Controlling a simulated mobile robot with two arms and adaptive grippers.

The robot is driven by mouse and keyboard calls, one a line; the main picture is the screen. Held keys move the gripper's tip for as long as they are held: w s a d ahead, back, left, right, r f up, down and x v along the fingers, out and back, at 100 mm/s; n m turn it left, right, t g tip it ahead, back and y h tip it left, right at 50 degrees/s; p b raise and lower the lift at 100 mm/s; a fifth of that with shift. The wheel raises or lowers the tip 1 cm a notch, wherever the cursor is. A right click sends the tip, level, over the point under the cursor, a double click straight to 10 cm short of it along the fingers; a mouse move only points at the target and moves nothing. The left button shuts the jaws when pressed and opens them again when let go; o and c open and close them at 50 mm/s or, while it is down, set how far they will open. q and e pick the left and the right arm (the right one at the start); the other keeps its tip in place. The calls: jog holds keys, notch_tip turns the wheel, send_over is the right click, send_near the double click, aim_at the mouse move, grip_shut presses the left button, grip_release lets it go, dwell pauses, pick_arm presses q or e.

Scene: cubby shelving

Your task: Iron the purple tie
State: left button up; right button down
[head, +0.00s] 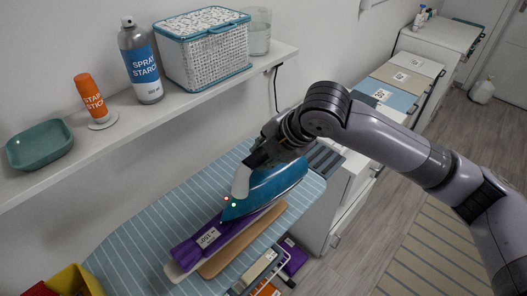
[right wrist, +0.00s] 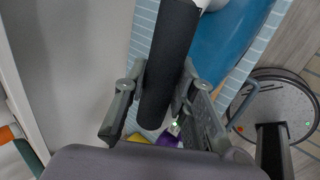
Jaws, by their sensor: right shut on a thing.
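The purple tie (head: 193,249) lies lengthwise over a tan board (head: 219,262) on the blue striped ironing board (head: 133,246). A pale tag shows on its near part. The blue iron (head: 276,188) covers the tie's farther part. It looks to rest on the tie, but I cannot tell if its sole touches. My right gripper (head: 258,160) is shut on the iron's handle. In the right wrist view, the dark handle (right wrist: 170,65) sits between the fingers (right wrist: 152,92), with the blue iron body (right wrist: 228,40) beside it. A bit of purple (right wrist: 167,140) shows below. My left gripper is not in view.
A white wall shelf (head: 110,140) above the board holds a teal dish (head: 40,146), an orange stick (head: 92,98), a spray starch can (head: 141,62), a basket (head: 204,50) and a jar (head: 259,32). A yellow bin (head: 77,281) is at lower left. Cabinets (head: 400,77) stand beyond.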

aim_at(250, 168)
jog(key=shift+f, duration=0.3)
jog(key=shift+s+a, duration=0.1)
jog(key=shift+a, duration=0.05)
dwell(0.4)
jog(key=shift+s+a+f+p, duration=0.2)
jog(key=shift+s+a+p, duration=0.6)
jog(key=shift+s+a, duration=1.25)
jog(key=shift+s+d, duration=0.1)
jog(key=shift+s, duration=0.05)
jog(key=shift+w+d, duration=0.25)
jog(key=shift+w, duration=0.05)
jog(key=shift+w+d, duration=0.1)
jog(key=shift+w, duration=0.05)
jog(key=shift+w+d+p, duration=0.75)
jog(key=shift+w+d, duration=1.05)
jog(key=shift+d, duration=0.05)
jog(key=shift+r, duration=0.15)
